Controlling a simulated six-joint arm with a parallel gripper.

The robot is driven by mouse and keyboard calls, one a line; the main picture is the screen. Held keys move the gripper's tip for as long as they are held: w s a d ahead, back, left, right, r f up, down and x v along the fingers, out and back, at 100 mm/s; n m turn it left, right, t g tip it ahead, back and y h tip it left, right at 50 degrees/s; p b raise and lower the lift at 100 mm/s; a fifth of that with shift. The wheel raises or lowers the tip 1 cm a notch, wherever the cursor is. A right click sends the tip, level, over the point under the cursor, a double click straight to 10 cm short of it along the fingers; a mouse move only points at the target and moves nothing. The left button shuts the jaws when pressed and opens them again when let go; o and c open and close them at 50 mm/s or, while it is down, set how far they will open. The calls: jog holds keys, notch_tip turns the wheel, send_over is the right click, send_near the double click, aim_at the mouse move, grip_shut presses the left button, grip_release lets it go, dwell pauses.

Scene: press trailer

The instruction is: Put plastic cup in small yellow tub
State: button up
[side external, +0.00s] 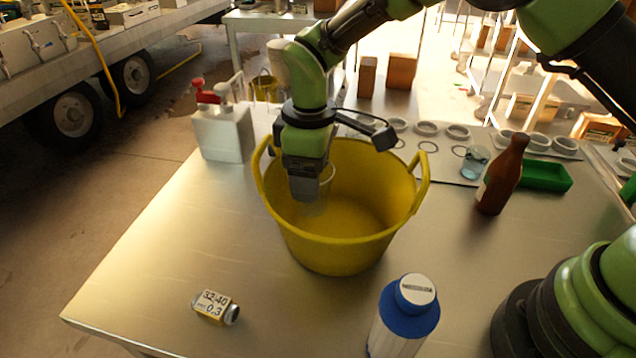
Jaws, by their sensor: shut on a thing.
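The small yellow tub (340,250) stands on the metal table, with a handle on each side. My gripper (312,200) points down inside the tub's opening, left of its middle. It is shut on a clear plastic cup (325,188), which shows beside and below the gripper body. The cup is within the rim, and I cannot tell whether it touches the tub's floor. The fingertips are mostly hidden by the gripper body.
A can (215,307) lies at the front left. A blue-capped bottle (403,315) stands in front. A brown bottle (502,175), a bluish glass (474,162) and a green tray (545,177) are at the right. A white container (223,133) stands behind left.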

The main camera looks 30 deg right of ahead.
jog(key=shift+f, duration=2.55)
jog(key=shift+f, duration=0.1)
jog(key=o, duration=0.9)
notch_tip(320, 180, up, 12)
